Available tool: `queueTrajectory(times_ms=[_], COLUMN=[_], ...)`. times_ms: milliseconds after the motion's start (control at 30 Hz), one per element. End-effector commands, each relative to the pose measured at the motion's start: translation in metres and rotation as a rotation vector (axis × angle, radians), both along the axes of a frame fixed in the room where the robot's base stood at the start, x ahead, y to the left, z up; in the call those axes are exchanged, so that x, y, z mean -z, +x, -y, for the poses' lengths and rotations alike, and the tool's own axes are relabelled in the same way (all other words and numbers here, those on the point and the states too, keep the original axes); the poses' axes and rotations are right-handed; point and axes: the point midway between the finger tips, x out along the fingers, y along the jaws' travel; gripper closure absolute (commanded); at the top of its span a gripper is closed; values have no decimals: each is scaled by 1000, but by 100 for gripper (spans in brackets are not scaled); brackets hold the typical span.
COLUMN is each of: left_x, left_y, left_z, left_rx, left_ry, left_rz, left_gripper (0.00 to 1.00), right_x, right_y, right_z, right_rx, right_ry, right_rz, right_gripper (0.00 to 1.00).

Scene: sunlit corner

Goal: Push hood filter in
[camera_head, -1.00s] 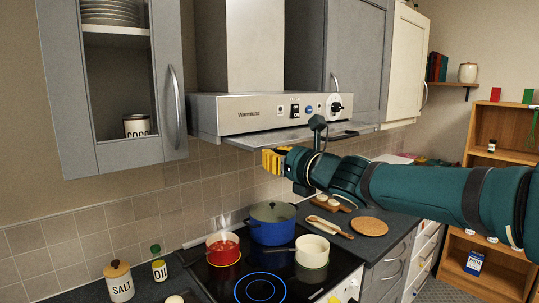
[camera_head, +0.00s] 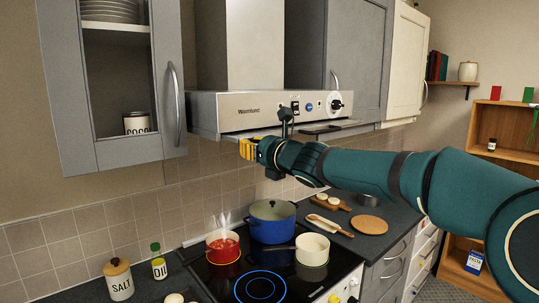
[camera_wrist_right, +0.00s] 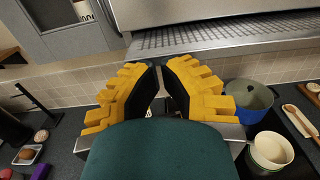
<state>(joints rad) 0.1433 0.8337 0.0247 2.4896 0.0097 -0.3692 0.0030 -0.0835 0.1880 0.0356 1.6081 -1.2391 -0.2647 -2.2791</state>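The hood filter (camera_wrist_right: 215,36) shows in the right wrist view as a grey mesh panel under the range hood. In the head view a thin, flat, pale edge (camera_head: 325,128) juts out below the hood's control panel (camera_head: 285,105). I cannot tell exactly how far the filter sticks out. My right gripper (camera_head: 248,149) has yellow fingers and is just below the hood's lower front edge, left of its middle. In the right wrist view its fingertips (camera_wrist_right: 160,66) come close together with nothing visible between them; contact with the filter is not clear. My left gripper is out of view.
Below is a black hob with a red pot (camera_head: 222,247), a blue pot (camera_head: 272,222) and a cream pan (camera_head: 312,250). Salt (camera_head: 118,280) and oil (camera_head: 159,263) stand front left.

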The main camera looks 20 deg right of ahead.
Motion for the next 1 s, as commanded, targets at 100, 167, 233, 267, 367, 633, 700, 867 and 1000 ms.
queueTrajectory(times_ms=[100, 167, 233, 267, 367, 633, 700, 867, 1000], left_x=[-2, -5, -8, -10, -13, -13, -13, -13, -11], left_y=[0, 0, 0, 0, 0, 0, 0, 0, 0], left_z=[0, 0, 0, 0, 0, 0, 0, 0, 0], left_rx=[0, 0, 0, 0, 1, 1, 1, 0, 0], left_ry=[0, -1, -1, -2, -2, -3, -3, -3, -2], left_rz=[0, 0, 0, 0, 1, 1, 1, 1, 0], left_gripper=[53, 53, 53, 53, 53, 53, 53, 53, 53], right_x=[1, 0, -1, -1, -1, 0, 0, -1, -1], right_y=[26, 38, 50, 54, 65, 72, 72, 71, 70], right_z=[-12, -17, -21, -23, -28, -31, -31, -31, -31], right_rx=[-2, -1, -1, -1, -1, 0, 0, 0, -1], right_ry=[-1, 0, -1, -1, 0, 0, 0, 1, 1], right_rz=[-3, -3, -2, -2, -1, 1, 1, 2, 3], right_gripper=[100, 100, 100, 100, 100, 100, 100, 100, 100])
